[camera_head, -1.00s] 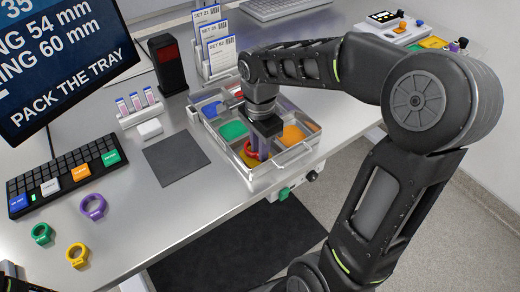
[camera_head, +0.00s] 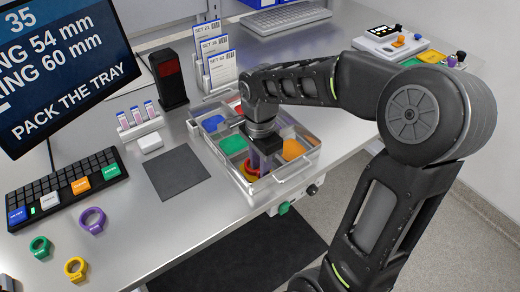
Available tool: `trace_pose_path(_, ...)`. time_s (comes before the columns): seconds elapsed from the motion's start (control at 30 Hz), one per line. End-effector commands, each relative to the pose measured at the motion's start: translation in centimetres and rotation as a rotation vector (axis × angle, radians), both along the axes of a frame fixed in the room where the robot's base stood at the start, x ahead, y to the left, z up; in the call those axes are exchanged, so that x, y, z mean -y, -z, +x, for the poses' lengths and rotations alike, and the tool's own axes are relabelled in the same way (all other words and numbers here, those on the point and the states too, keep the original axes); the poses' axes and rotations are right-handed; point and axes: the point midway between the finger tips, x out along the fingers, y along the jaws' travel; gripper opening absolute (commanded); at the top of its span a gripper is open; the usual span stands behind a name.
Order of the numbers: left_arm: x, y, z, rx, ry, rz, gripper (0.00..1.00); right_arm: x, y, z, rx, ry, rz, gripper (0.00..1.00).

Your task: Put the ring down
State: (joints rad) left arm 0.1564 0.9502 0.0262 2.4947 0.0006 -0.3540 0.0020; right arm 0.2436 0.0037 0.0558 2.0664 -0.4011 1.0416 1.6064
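My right gripper (camera_head: 262,168) points down into the near compartment of a clear-walled tray (camera_head: 283,187). A red ring (camera_head: 250,168) is in that compartment, right beside the fingers, with some yellow below it. The wrist hides much of the fingers, so I cannot tell whether they grip the ring or stand apart from it. Outside the tray, a purple ring (camera_head: 92,220), a green ring (camera_head: 40,247) and a yellow ring (camera_head: 75,268) lie on the table at the lower left. My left gripper is not in view.
Other tray compartments show blue (camera_head: 212,123), green (camera_head: 233,144) and orange (camera_head: 293,149) areas. A dark square mat (camera_head: 176,171) lies left of the tray. A keyboard (camera_head: 65,185), monitor (camera_head: 60,70) and card rack (camera_head: 218,72) stand around it.

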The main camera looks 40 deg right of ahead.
Motion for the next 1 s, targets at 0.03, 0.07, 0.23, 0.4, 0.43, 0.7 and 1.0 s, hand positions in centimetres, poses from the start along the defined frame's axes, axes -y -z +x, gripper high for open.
trace_pose_path(0.03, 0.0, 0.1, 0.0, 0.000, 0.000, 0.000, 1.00, 0.0, -0.5, 0.1, 0.003, 0.000, -0.001, 0.28)
trace_pose_path(0.07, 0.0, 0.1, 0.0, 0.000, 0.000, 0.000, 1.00, 0.0, -0.8, 0.1, 0.005, 0.000, -0.001, 0.28)
trace_pose_path(0.23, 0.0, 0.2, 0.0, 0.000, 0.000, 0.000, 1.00, 0.1, -3.6, 0.2, 0.007, 0.000, -0.001, 0.28)
trace_pose_path(0.4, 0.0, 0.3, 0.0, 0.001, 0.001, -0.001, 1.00, 0.0, -7.3, 0.2, 0.007, 0.000, 0.000, 0.28)
trace_pose_path(0.43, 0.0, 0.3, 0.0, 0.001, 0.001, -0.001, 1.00, 0.0, -7.9, 0.2, 0.007, 0.001, -0.001, 0.28)
trace_pose_path(0.7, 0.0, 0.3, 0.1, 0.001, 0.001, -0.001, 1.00, 0.0, -11.6, 0.1, 0.003, 0.000, -0.001, 0.28)
trace_pose_path(1.0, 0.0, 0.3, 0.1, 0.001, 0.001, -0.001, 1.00, 0.0, -12.0, 0.0, 0.002, 0.000, 0.000, 0.28)
